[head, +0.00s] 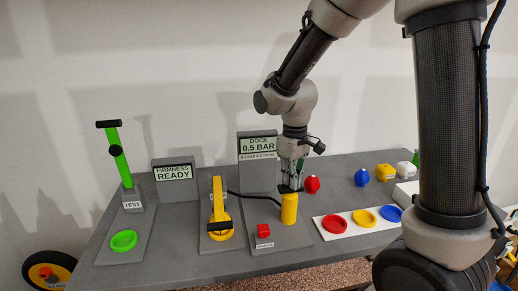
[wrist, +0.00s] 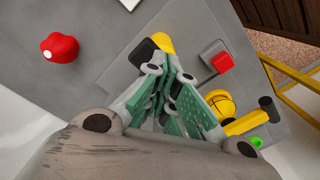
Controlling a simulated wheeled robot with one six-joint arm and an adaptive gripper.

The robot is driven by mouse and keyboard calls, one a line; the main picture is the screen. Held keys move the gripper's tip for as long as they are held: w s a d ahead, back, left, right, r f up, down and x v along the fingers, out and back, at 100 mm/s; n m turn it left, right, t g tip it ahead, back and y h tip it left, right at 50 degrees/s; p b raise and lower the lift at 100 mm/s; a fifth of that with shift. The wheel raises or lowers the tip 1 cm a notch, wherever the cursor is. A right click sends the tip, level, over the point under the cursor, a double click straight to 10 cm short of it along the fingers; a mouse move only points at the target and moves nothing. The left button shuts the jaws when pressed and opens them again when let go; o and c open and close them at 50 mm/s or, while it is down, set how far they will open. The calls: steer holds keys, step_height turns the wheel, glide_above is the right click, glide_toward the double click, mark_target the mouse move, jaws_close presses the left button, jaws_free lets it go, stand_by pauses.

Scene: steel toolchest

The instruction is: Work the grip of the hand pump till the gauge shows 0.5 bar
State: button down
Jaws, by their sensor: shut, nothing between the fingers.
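The hand pump (head: 289,210) is an upright yellow cylinder with a black grip (head: 285,189) at its top. The grip sits low, close to the cylinder. My gripper (head: 291,182) is shut and empty, pointing down right over the grip; I cannot tell whether it touches. In the wrist view the shut fingertips (wrist: 160,62) are beside the black grip (wrist: 142,52), and part of the yellow cylinder (wrist: 163,42) shows behind them.
A red button (head: 263,230) is left of the pump. A yellow lever stand (head: 218,207) and a green-handled test stand (head: 116,155) are further left. A panel (head: 175,176) reads "FIRMNESS READY". A red bulb (head: 312,184) and a white tray (head: 335,237) with coloured discs are right.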

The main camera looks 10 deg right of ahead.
steer(key=shift+r, duration=3.05)
steer(key=shift+s+f, duration=0.1)
steer(key=shift+s, duration=0.05)
steer(key=s+d+r+m+t, duration=0.2)
steer(key=s+d+r+m, duration=0.1)
steer(key=s+d, duration=0.4)
steer(key=s+d+r+m+t, duration=0.2)
steer(key=s+d+r, duration=0.4)
steer(key=s, duration=0.5)
steer(key=shift+s+d+r+m, duration=0.3)
steer(key=shift+d+m, duration=0.2)
steer(key=shift+d, duration=0.45)
steer(key=shift+a, duration=0.1)
